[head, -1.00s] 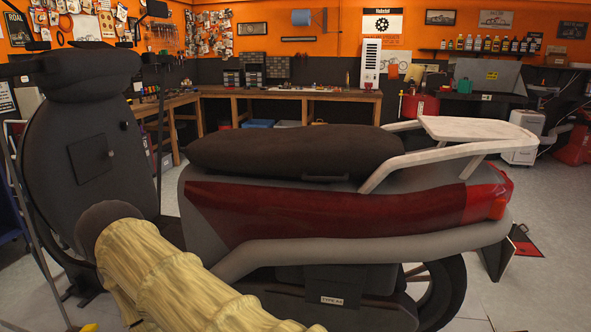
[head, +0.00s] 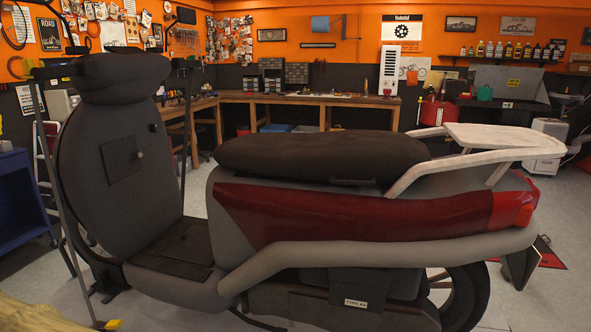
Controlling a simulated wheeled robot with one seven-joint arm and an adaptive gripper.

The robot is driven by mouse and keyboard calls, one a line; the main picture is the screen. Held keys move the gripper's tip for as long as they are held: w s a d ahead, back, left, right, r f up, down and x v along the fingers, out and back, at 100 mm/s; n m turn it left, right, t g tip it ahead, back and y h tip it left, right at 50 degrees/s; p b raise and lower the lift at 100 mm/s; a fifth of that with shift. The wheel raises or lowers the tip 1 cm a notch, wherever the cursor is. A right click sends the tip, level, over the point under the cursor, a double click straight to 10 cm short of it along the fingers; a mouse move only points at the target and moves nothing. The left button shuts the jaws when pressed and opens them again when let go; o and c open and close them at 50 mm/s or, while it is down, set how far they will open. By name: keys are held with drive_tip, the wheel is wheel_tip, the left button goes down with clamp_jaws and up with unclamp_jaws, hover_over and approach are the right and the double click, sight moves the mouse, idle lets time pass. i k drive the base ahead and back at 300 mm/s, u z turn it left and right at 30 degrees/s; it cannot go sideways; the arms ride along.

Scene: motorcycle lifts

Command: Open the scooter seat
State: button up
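The scooter (head: 350,245) stands side-on across the head view, grey with a dark red side panel. Its front shield is at the left and its tail at the right. The dark seat (head: 320,152) lies flat and closed on the body. A small dark handle or tab (head: 352,182) shows at the seat's lower near edge. A pale rear rack (head: 490,138) stands behind the seat. My gripper is not in view. A pale yellow sleeve of my arm shows only at the bottom left corner.
A blue cart (head: 22,200) stands at the far left. A workbench (head: 300,99) runs along the back wall. A thin stand or strap frame (head: 68,235) is beside the front shield. Grey floor is open at the right.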

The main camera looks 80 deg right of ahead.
sight(356, 158)
drive_tip(key=i, duration=0.9)
drive_tip(key=z, duration=3.35)
drive_tip(key=i, duration=0.5)
drive_tip(key=u, duration=0.05)
drive_tip(key=k, duration=0.5)
drive_tip(key=u, duration=2.45)
drive_tip(key=k, duration=0.55)
drive_tip(key=z, duration=0.35)
